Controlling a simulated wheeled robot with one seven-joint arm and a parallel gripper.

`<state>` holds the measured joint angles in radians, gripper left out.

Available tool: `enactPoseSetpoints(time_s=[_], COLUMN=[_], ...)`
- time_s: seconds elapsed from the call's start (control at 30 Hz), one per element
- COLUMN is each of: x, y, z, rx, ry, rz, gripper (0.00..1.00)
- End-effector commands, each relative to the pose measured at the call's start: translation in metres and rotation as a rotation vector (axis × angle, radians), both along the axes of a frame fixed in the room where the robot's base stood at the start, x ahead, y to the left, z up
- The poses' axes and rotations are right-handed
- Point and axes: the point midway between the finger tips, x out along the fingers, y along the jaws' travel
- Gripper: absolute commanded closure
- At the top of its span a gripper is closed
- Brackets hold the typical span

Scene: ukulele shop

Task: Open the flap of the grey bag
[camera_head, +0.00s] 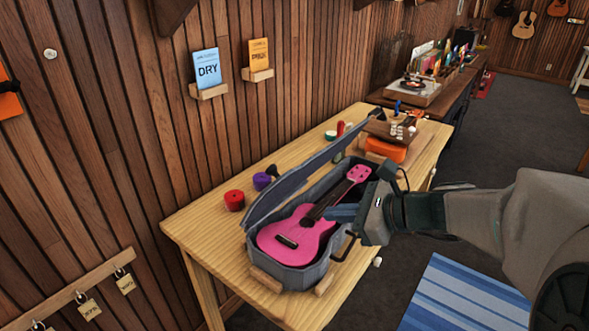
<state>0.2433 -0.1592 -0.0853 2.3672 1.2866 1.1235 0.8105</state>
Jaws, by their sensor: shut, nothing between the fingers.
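The grey bag (318,272) is a long case lying on the wooden table, set on small wooden blocks. Its flap (300,178) stands raised along the wall side, tilted up and away from the opening. A pink ukulele (290,241) lies inside the bag, strings up, with its neck toward the far end. My gripper (333,212) is shut with nothing in it. It reaches in from the right, over the bag's near side beside the ukulele's neck. I cannot tell whether its fingertips touch the ukulele or the bag. A dark handle (344,247) shows on the bag's near side.
Red (234,200) and purple (262,181) rolls stand behind the flap on the table (200,222). An orange item (385,147) and a wooden box lie beyond the bag. The wall is close on the left. Open floor and a blue striped rug (460,300) are at right.

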Motion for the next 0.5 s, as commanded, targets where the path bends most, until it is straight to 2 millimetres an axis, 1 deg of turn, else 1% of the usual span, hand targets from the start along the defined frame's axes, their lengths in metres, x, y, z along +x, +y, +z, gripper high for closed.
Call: enactPoseSetpoints(time_s=[0.03,0.1,0.2,0.27,0.37,0.5], x=[0.011,0.023,0.033,0.037,0.042,0.054], y=[-0.007,-0.013,-0.02,-0.022,-0.017,0.0], z=[-0.006,-0.003,0.0,0.001,0.0,-0.006], rx=[0.073,0.158,0.234,0.256,0.269,0.268], ry=[0.028,0.056,0.079,0.086,0.09,0.092], rz=[-0.062,-0.128,-0.186,-0.203,-0.209,-0.207], gripper=[1.0,1.0,1.0,1.0,1.0,1.0])
